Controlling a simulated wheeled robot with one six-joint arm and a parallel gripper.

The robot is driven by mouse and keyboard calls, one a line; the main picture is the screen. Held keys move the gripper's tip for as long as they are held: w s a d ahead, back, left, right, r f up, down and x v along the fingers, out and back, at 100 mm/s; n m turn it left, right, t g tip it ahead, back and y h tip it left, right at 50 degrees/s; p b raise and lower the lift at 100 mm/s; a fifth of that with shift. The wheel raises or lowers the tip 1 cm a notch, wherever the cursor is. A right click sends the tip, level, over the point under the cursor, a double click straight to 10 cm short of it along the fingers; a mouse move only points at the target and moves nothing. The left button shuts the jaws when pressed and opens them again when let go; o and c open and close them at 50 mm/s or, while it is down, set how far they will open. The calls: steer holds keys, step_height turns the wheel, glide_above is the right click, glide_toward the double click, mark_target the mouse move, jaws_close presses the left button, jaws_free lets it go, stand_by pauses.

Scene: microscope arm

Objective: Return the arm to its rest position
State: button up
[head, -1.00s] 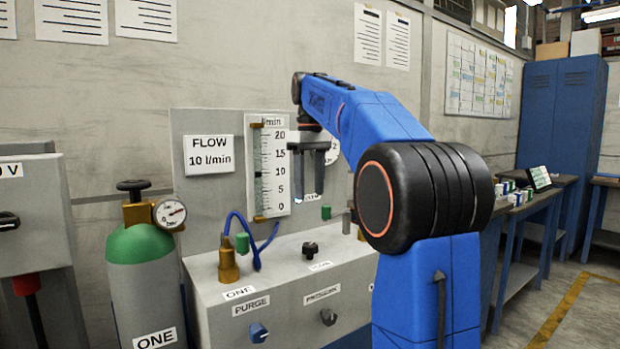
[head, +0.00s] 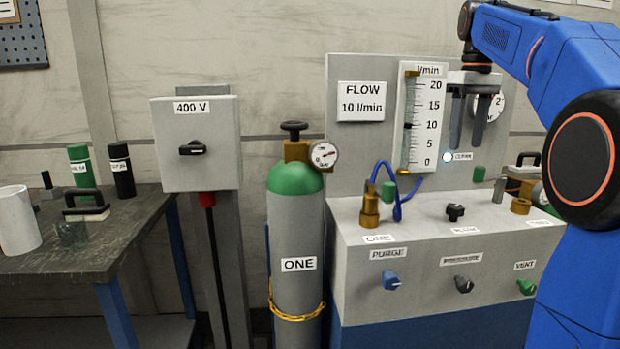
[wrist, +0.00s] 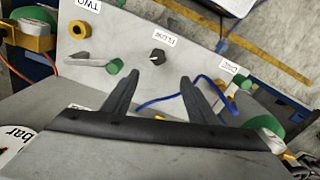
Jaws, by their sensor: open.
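My gripper (head: 471,118) hangs pointing down from my blue arm, in front of the flow panel's upright back board (head: 350,145). Its two dark fingers are apart with nothing between them. In the wrist view my gripper (wrist: 160,88) is also open and empty, above the console top, with the black flow knob (wrist: 157,57) beyond the fingertips. The flow knob (head: 455,211) stands on the console top below my gripper in the head view. My arm is bent at its large black joint, and its lower part is cut off at the right edge.
A grey cylinder (head: 297,235) with a green top, labelled ONE, stands left of the console. A flow scale (head: 424,115) and a blue hose (head: 383,180) are near my gripper. A 400 V box (head: 195,143) and a cluttered workbench (head: 130,235) are farther left.

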steer(key=s+a+f+m+t, duration=0.1)
steer(key=s+a+f, duration=0.4)
steer(key=s+f, duration=0.5)
steer(key=s+a+f+m+t, duration=0.1)
steer(key=s+a+f+t, duration=0.1)
steer(key=s+a+f, duration=0.3)
steer(key=s+a+f+m+t, duration=0.1)
steer(key=s+a+f, duration=0.4)
steer(key=s+f, duration=0.9)
step_height(320, 180, down, 6)
steer(key=shift+s+r+t, duration=0.1)
steer(key=shift+s+t, duration=0.2)
steer(key=shift+s, duration=0.05)
steer(key=shift+a, duration=0.1)
steer(key=shift+c, duration=0.5)
stand_by(0.9)
